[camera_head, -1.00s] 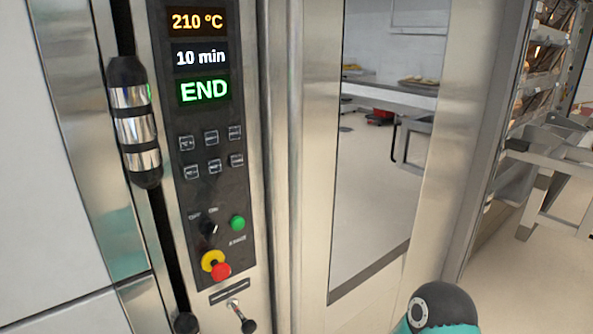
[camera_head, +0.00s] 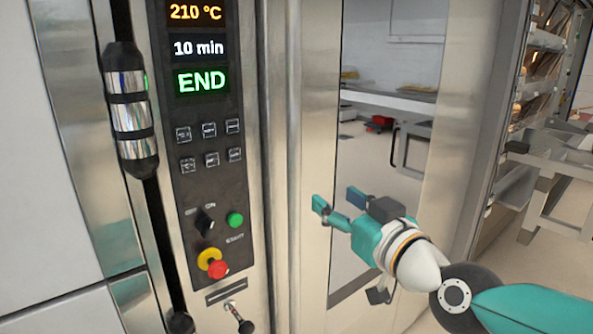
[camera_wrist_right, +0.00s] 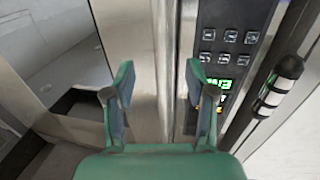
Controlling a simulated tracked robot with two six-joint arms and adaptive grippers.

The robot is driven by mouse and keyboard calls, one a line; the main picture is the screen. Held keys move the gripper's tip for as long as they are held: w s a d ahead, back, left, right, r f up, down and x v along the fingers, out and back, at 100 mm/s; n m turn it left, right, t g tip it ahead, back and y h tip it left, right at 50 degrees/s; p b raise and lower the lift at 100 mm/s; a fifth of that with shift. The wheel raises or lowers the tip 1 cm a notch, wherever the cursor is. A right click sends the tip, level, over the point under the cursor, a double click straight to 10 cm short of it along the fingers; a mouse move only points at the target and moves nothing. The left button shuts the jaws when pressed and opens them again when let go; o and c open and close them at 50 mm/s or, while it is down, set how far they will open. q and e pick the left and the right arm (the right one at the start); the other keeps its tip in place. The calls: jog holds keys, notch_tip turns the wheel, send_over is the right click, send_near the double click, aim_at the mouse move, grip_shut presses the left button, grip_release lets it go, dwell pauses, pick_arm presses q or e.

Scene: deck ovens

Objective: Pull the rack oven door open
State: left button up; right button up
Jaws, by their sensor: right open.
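The rack oven door (camera_head: 314,120) is a brushed steel panel with a tall window in the middle of the head view. It looks shut, and I cannot make out its handle. My right gripper (camera_head: 338,203) is in front of the door's window, fingers pointing left towards the steel edge strip. It is open and empty, and I see no contact with the door. In the right wrist view the gripper (camera_wrist_right: 160,82) has its two fingers apart, with steel panels beyond them. My left gripper is not in view.
Left of the door is the control panel (camera_head: 207,140), reading 210 °C, 10 min and END, with buttons and a red knob (camera_head: 218,269). A black and silver banded cylinder (camera_head: 131,112) stands beside it. A metal rack (camera_head: 545,150) is at the right.

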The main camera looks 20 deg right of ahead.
aim_at(298, 168)
jog(key=w, duration=0.5)
jog(key=w+a+p, duration=0.1)
jog(key=w, duration=0.5)
jog(key=w+a+p, duration=0.1)
jog(key=w, duration=0.4)
jog(key=shift+w+a+r, duration=0.15)
jog(key=shift+w+a, duration=0.1)
grip_shut()
